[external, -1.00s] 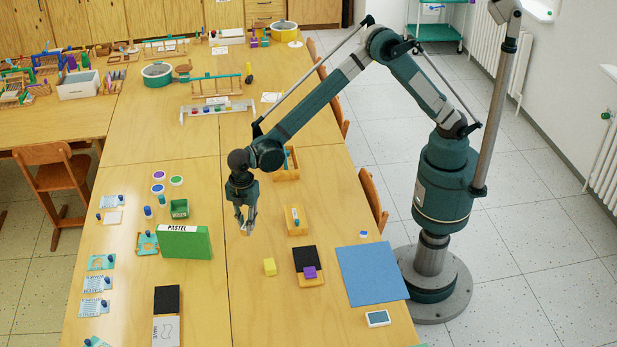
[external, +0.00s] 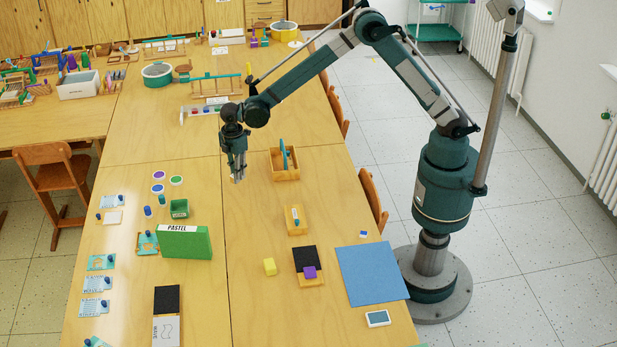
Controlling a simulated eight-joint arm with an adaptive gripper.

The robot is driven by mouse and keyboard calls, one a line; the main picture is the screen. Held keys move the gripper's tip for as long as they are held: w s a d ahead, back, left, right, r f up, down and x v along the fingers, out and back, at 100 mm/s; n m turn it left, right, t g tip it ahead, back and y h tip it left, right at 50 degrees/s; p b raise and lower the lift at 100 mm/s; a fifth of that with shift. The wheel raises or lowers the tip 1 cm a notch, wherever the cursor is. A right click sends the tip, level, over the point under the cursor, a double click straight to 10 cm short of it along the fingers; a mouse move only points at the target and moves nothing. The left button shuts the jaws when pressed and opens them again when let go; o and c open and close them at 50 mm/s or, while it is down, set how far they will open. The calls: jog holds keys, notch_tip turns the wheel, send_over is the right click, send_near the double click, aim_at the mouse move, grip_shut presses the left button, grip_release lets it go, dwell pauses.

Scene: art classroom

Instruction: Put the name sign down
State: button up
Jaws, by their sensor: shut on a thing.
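My gripper (external: 236,176) points down above the table, left of the wooden box with the teal handle. It is shut on a small pale thing, the name sign (external: 236,181), of which only a bit shows at the fingertips. The rest of it is hidden by the fingers or too small to make out. The held thing looks clear of the wooden table (external: 190,290), but its exact height is hard to tell.
A wooden box with a teal handle (external: 284,164) is to the right. A green PASTEL box (external: 184,243), a green tray (external: 179,209) and paint pots (external: 158,189) lie nearer on the left. A rack (external: 216,109) stands behind. Table around the gripper is bare.

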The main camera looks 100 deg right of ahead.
jog(key=s+d+m, duration=0.2)
jog(key=s+d, duration=0.2)
jog(key=d, duration=1)
jog(key=s+d+m, duration=0.2)
jog(key=s+d, duration=0.2)
jog(key=d, duration=1)
jog(key=s+d+m, duration=0.2)
jog(key=s+d, duration=0.6)
jog(key=d, duration=0.3)
jog(key=s+d+m, duration=0.2)
jog(key=s+d, duration=0.6)
jog(key=d, duration=0.4)
jog(key=shift+p, duration=0.35)
jog(key=b, duration=0.1)
send_over(280, 130)
jog(key=shift+w+d+f, duration=0.1)
jog(key=shift+f, duration=1.45)
jog(key=shift+d+f, duration=0.1)
jog(key=shift+f, duration=1.45)
jog(key=shift+f+b, duration=0.3)
jog(key=shift+f, duration=1.55)
jog(key=shift+f, duration=0.2)
